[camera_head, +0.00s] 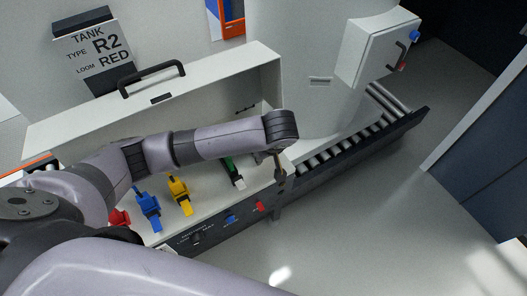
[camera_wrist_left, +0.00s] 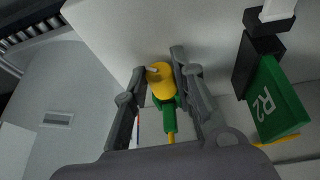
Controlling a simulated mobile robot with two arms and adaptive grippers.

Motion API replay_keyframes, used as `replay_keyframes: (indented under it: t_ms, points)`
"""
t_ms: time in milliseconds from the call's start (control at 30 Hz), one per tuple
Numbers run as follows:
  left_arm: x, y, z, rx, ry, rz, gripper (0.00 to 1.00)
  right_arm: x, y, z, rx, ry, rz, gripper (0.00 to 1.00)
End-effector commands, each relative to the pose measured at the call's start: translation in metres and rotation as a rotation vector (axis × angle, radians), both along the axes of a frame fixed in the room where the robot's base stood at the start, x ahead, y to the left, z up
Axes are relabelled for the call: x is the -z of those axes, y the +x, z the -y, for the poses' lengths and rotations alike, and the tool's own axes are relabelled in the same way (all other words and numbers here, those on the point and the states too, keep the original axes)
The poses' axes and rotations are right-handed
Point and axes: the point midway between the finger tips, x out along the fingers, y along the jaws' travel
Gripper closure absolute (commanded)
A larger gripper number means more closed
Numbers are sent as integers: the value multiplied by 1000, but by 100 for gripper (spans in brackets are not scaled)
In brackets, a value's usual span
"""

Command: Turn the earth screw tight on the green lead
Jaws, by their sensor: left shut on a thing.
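My left gripper (camera_head: 280,172) points down at the right end of the open white box. In the left wrist view its two fingers (camera_wrist_left: 160,72) are shut on a round yellow knob, the earth screw (camera_wrist_left: 160,82). A green lead end (camera_wrist_left: 168,118) sits right at the knob, between the fingers, with a bit of yellow below it. How tight the screw is cannot be told. A green connector (camera_head: 231,167) stands in the box left of the gripper. It shows in the left wrist view as a green block marked R2 (camera_wrist_left: 278,105). My right gripper is out of view.
Yellow (camera_head: 180,190), blue (camera_head: 148,203) and red (camera_head: 119,217) connectors stand further left in the box. The raised box lid (camera_head: 215,86) has a black handle. A roller track (camera_head: 350,140) and a grey tank (camera_head: 300,75) stand behind. The floor to the right is clear.

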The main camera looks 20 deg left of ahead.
Motion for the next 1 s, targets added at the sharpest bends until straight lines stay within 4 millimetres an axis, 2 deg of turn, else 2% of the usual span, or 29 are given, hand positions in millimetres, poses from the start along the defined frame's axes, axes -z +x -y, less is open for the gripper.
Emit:
replay_keyframes:
  t_ms: [233, 433, 733, 1000]
  points:
    - [-1, 0, 0, 1, 0, 0, 100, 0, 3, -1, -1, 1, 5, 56]
    - [-1, 2, 2, 1, 20, -24, 100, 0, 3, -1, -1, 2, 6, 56]
    - [-1, 4, 4, 1, 140, -177, 100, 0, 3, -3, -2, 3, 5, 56]
    - [-1, 4, 3, 2, 153, -195, 100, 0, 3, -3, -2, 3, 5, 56]
